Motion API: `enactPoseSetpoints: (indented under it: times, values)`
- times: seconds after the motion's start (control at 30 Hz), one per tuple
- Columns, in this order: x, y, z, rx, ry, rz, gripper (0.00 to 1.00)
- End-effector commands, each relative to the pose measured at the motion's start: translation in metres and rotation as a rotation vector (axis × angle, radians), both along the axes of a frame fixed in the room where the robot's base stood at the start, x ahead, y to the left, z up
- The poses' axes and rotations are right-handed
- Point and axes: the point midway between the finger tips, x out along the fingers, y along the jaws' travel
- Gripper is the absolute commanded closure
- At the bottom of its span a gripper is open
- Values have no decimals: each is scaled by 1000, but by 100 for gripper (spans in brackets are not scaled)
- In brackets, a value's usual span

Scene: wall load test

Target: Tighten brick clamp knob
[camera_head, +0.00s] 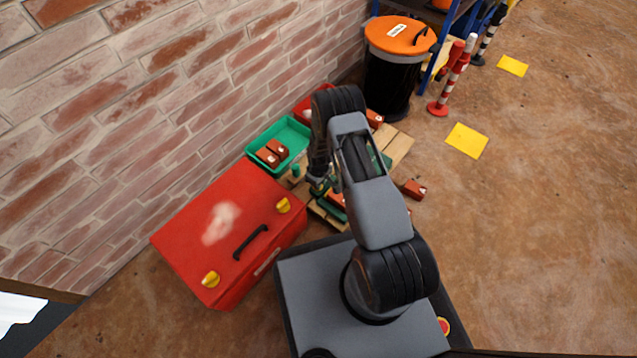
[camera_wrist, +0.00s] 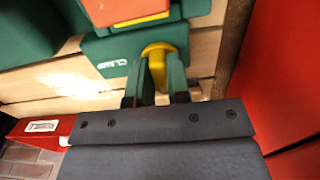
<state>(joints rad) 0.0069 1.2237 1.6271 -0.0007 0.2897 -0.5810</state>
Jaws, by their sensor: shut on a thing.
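The green brick clamp (camera_wrist: 112,55), with white lettering "CLAMP", lies on wooden slats in the wrist view. Its yellow knob (camera_wrist: 158,60) sits between the two green fingers of my gripper (camera_wrist: 158,80), which is shut on it. An orange-red brick (camera_wrist: 125,10) lies against the clamp at the top of the wrist view. In the head view my arm hides most of the clamp, and the knob cannot be made out there.
A red toolbox (camera_head: 210,235) stands left of my arm, close to the brick wall (camera_head: 150,100). A green tray (camera_head: 291,129) with bricks is behind it. A loose brick (camera_head: 413,189) lies right of the pallet (camera_head: 400,148). Open floor (camera_head: 540,220) is on the right.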

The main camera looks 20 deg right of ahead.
Motion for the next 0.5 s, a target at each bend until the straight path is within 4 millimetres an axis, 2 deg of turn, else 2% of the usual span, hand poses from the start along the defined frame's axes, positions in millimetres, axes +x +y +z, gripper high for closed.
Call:
enactPoseSetpoints:
  times: [0.03, 0.07, 0.3, 0.5]
  values:
    - [-2, 0, -1, 1, 6, -4, 100]
    - [-2, 0, -1, 1, 6, -4, 80]
    - [-1, 0, 0, 0, 4, -2, 57]
    - [-1, 0, 0, 0, 2, -1, 57]
